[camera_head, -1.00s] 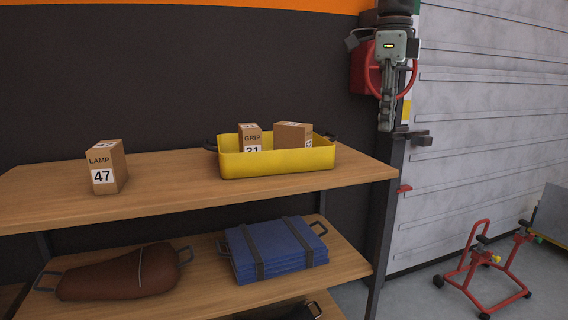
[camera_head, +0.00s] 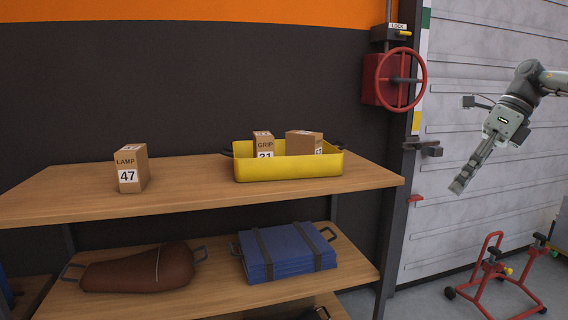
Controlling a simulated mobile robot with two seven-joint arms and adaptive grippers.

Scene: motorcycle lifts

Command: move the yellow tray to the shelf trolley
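The yellow tray (camera_head: 292,170) sits on the top board of a wooden shelf unit, near its right end. It has a dark handle at each end. It holds a box labelled GRIP 31 (camera_head: 264,145) and another cardboard box (camera_head: 304,143). My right gripper (camera_head: 459,186) hangs in the air to the right of the shelf unit, in front of the grey door, apart from the tray. It points down-left, and its fingers show too edge-on to tell open from shut. My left gripper is out of view. I cannot make out a separate shelf trolley.
A box labelled LAMP 47 (camera_head: 131,169) stands left of the tray on the top board (camera_head: 195,192). Below lie a brown bag (camera_head: 140,269) and a blue strapped bundle (camera_head: 287,251). A red handwheel (camera_head: 401,79) and red wheeled stand (camera_head: 493,277) are at the right.

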